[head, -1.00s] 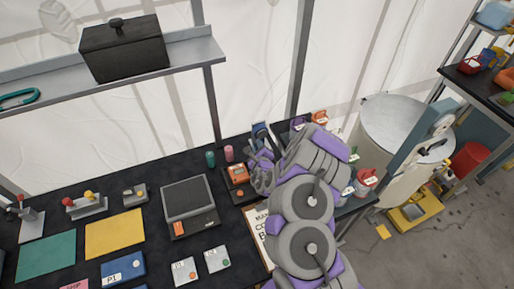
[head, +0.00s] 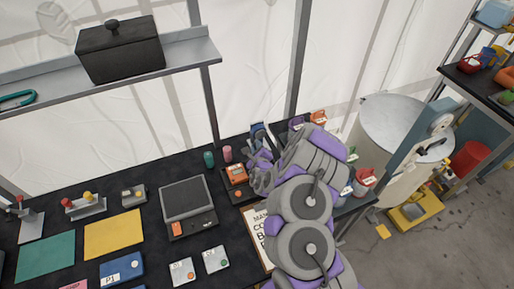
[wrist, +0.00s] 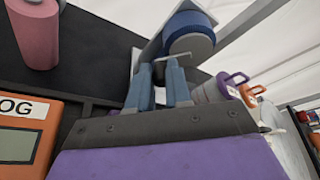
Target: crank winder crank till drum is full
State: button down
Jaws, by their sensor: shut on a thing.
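The winder shows in the wrist view with a blue drum (wrist: 190,25) on a grey metal bracket (wrist: 146,52), just beyond my fingertips. In the head view the winder (head: 257,132) is a small blue shape at the table's back edge, partly covered by my arm. My gripper (wrist: 162,72) has two blue-grey fingers, shut on the winder's crank, which is mostly hidden between and behind them. In the head view my gripper (head: 262,163) is largely hidden by my wrist. How full the drum is cannot be told.
A pink cylinder (wrist: 35,30) and an orange LOG box (wrist: 28,130) stand to the left of my gripper. Purple (wrist: 222,86) and orange (wrist: 250,93) containers stand to the right. A black scale (head: 187,202) is on the table. Tent poles rise behind.

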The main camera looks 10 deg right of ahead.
jog(key=shift+f, duration=0.1)
dwell(0.5)
jog(key=c, duration=1.1)
grip_release()
jog(key=shift+o, duration=0.2)
jog(key=p+v, duration=0.4)
jog(key=v, duration=0.6)
jog(key=shift+s+r+p, duration=0.1)
jog(key=shift+r+p, duration=0.15)
jog(key=shift+p, duration=0.05)
jog(key=p+v, duration=0.4)
jog(key=p, duration=0.2)
jog(key=shift+s+a, duration=0.1)
jog(key=shift+s, duration=0.2)
jog(key=shift+p+v, duration=1.15)
jog(key=shift+p, duration=0.05)
jog(key=shift+s, duration=0.1)
jog(key=shift+c, duration=0.3)
